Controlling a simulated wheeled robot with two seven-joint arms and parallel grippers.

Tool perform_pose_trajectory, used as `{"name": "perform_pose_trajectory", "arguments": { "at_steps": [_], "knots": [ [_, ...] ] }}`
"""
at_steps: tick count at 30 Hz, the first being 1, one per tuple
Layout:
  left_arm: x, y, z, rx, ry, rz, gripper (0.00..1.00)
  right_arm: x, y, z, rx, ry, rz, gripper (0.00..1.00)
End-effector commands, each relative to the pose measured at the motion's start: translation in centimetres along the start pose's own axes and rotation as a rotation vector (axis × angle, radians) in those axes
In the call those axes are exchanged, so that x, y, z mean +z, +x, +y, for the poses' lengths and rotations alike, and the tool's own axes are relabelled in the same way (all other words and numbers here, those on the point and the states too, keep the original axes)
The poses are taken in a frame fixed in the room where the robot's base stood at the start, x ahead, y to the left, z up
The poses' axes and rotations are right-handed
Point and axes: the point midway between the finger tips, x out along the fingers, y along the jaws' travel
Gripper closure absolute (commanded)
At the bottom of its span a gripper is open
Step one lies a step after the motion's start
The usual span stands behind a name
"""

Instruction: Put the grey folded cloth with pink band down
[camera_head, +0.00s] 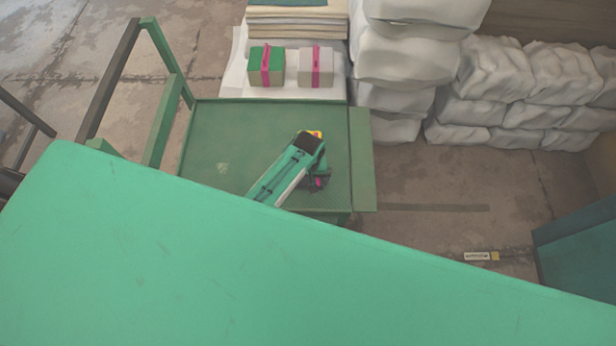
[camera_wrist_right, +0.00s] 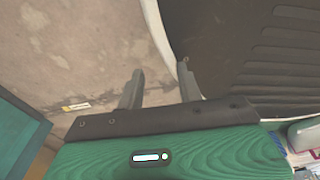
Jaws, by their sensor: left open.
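The grey folded cloth with pink band (camera_head: 305,68) rests on a white surface at the top of the head view. It stands beside a green folded cloth with a pink band (camera_head: 278,66), with a small gap between them. My left gripper (camera_head: 319,181) is over the green cart, below and apart from the grey cloth; it is open, and its fingertips are mostly hidden by the wrist. In the right wrist view my right gripper (camera_wrist_right: 161,68) has its two fingers apart with nothing between them. No cloth shows near it.
The green cart (camera_head: 215,140) has a rail at its left and bare room on its tray. A stack of boards (camera_head: 296,22) and piled white sacks (camera_head: 405,60) stand behind. A large green surface (camera_head: 250,270) blocks the foreground.

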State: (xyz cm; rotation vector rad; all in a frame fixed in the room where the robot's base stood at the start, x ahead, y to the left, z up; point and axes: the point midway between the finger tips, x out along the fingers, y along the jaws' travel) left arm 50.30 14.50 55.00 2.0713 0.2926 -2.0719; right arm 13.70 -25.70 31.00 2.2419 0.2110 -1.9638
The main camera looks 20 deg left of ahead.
Motion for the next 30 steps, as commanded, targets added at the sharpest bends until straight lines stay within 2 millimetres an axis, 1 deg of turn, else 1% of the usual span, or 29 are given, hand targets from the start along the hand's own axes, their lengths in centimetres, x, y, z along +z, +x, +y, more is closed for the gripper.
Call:
{"name": "perform_pose_trajectory", "arguments": {
  "at_steps": [2,5,8,15,18,21,25,30],
  "knots": [
    [0.0,-0.2,0.0,0.0,0.0,0.0,0.0,0.0,-0.1,0.0,0.0,0.0,0.0,0.64],
    [0.0,-1.1,0.0,0.001,0.0,0.001,0.0,0.1,-0.2,0.0,0.0,0.0,0.0,0.64],
    [0.0,-2.8,0.0,0.002,0.0,0.002,0.0,0.4,-0.4,0.0,0.0,0.0,-0.003,0.64],
    [-0.1,-8.1,0.0,0.002,0.0,0.003,0.0,1.7,-0.5,-0.3,-0.004,0.0,-0.014,0.64],
    [-0.1,-9.9,0.0,0.001,0.0,0.003,0.0,1.9,-0.6,-0.6,-0.006,0.001,-0.018,0.64],
    [-0.1,-11.2,0.0,0.001,0.0,0.002,0.0,1.8,-0.6,-0.8,-0.009,0.002,-0.016,0.64],
    [0.0,-12.1,0.0,0.0,0.0,0.001,0.0,1.6,-0.5,-0.9,-0.01,0.002,-0.014,0.64],
    [0.0,-12.3,0.0,-0.001,0.0,-0.001,0.0,1.4,-0.5,-0.9,-0.009,0.002,-0.01,0.64]
  ]
}}
